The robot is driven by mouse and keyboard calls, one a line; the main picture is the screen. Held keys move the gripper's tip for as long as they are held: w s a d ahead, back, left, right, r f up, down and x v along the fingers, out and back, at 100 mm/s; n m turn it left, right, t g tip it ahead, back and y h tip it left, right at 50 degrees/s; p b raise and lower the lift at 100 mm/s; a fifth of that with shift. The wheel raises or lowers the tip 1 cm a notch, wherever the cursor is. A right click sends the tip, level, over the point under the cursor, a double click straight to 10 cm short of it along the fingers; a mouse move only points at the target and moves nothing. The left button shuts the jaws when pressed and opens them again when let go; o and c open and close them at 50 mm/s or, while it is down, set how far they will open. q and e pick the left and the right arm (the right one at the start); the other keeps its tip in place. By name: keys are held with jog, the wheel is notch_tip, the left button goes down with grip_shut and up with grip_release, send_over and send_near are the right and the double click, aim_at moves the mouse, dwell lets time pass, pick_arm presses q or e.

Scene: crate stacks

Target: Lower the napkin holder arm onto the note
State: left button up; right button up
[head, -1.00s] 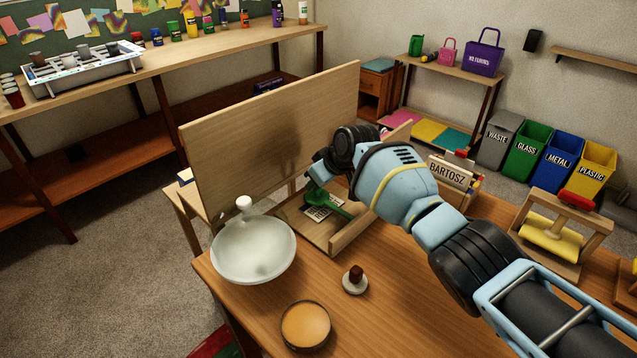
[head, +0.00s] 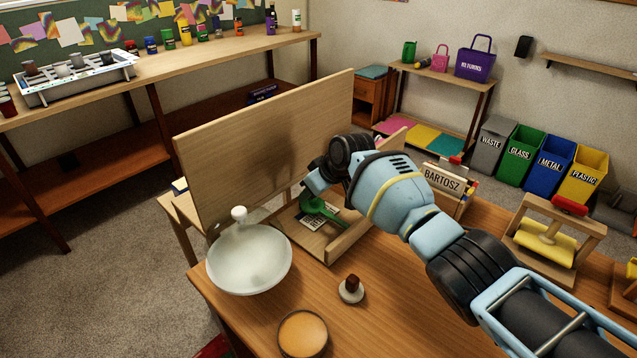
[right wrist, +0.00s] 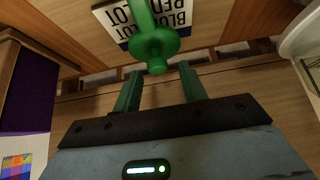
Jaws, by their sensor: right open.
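The napkin holder (head: 345,246) is a shallow wooden tray on the table, in front of an upright wooden board. A printed note (head: 314,223) lies in it; part of it also shows in the right wrist view (right wrist: 178,18). The holder's green arm (right wrist: 143,12) reaches across the note and ends in a disc and a round tip; I cannot tell whether it touches the note. My right gripper (right wrist: 160,74) is open, its two green fingers apart on either side of the tip's line and empty. In the head view my forearm hides part of the holder. My left gripper is out of view.
A white bowl (head: 248,262) stands left of the holder against the tall board (head: 265,150). A small stamp-like knob (head: 351,289) and a round tan-topped dish (head: 303,333) are in front. A BARTOSZ box (head: 445,180) and a yellow roller stand (head: 545,240) are to the right.

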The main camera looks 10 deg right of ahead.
aim_at(324, 212)
jog(key=p+v, duration=0.1)
jog(key=v, duration=0.4)
jog(key=shift+s+r+p, duration=0.1)
jog(key=shift+r+p, duration=0.1)
jog(key=shift+p, duration=0.15)
jog(key=shift+v, duration=0.8)
jog(key=shift+f, duration=0.1)
